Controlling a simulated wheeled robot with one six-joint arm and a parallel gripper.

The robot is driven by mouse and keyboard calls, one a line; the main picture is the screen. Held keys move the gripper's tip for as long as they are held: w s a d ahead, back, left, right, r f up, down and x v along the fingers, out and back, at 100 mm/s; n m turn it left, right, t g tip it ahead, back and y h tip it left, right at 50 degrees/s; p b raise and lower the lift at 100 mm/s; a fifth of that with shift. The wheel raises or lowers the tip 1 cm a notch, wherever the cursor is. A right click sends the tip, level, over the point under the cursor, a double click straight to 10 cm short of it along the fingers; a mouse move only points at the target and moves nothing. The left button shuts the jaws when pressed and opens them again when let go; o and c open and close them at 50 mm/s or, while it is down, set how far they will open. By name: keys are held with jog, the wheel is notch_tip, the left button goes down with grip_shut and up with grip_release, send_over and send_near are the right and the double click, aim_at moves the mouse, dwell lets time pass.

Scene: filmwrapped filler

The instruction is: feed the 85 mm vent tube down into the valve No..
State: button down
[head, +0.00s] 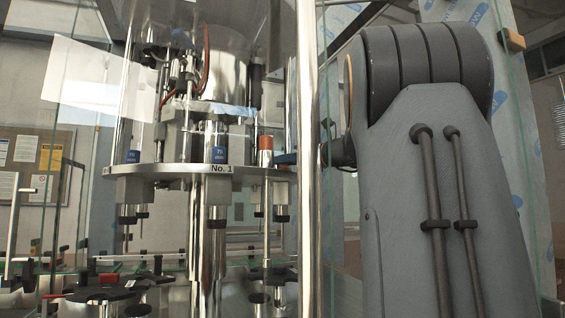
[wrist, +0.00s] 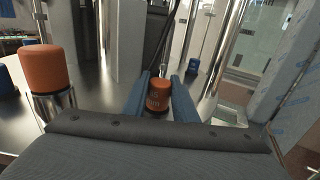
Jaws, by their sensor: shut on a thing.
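My gripper (wrist: 160,77) has its two blue fingers on either side of an orange collar (wrist: 158,96) with dark print too small to read, and is shut on it. This looks like the vent tube's top; its lower part is hidden in the wrist view. In the head view an orange-topped piece (head: 265,143) stands upright over the round valve plate (head: 170,170), right of the "No. 1" label (head: 222,169). A blue finger (head: 287,158) of my gripper shows beside it. I cannot tell how deep the tube sits or which valve number is under it.
A blue collar marked 70 (head: 216,142) stands above the No. 1 label, and another blue collar (head: 132,156) is further left. A second orange collar (wrist: 44,70) stands left of my gripper. A shiny vertical post (head: 307,160) stands close to my arm. Clear panels surround the machine.

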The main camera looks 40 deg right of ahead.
jog(key=shift+f, duration=0.25)
dwell(0.5)
jog(key=c, duration=1.4)
grip_release()
jog(key=shift+o, duration=0.2)
jog(key=b+v, duration=0.2)
jog(key=v, duration=0.5)
jog(key=shift+s, duration=0.4)
